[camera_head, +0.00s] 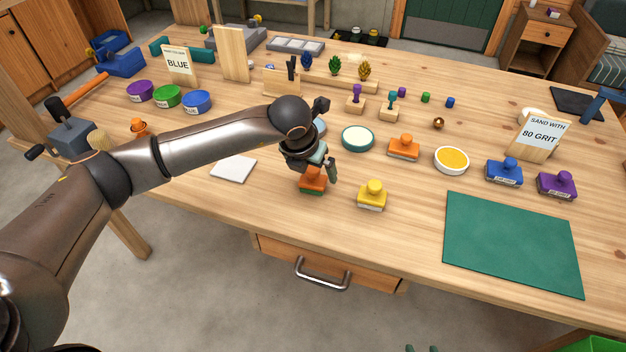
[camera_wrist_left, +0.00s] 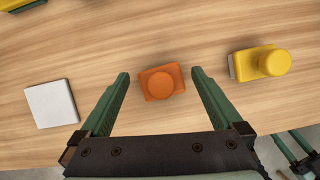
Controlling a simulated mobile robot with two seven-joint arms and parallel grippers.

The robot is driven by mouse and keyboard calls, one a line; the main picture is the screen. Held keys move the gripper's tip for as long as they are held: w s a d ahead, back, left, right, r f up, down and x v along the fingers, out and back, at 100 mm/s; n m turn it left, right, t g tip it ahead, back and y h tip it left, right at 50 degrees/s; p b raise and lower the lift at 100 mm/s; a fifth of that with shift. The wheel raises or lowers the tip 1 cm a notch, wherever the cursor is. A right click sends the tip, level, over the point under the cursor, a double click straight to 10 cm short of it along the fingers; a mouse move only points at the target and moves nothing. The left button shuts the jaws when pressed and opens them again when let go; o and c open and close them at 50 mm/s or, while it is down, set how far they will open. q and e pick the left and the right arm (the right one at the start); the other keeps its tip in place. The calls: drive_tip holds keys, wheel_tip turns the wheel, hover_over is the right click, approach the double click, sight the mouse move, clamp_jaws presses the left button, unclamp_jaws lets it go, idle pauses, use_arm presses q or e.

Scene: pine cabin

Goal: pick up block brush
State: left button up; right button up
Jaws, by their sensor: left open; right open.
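An orange block with a round knob (camera_head: 312,183) sits on the table near its front edge; I take it for the block brush, though its underside is hidden. It also shows in the left wrist view (camera_wrist_left: 150,82). My left gripper (camera_head: 318,172) is open above it. In the left wrist view, the green fingers of this gripper (camera_wrist_left: 160,76) stand on either side of the block, with gaps at both sides. My right gripper (camera_head: 422,349) shows only as green tips at the bottom edge of the head view, away from the table top.
A yellow knobbed block (camera_head: 371,196) stands close to the right, and a white pad (camera_head: 234,168) lies to the left. Another orange block (camera_head: 403,149), a teal-rimmed dish (camera_head: 358,139) and a yellow dish (camera_head: 451,160) are behind. A green mat (camera_head: 512,243) lies right.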

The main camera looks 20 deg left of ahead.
sight(315, 174)
use_arm(q)
drive_tip(key=shift+x, duration=1.5)
drive_tip(key=shift+c, duration=0.2)
drive_tip(key=shift+a, duration=0.1)
drive_tip(key=c, duration=1.2)
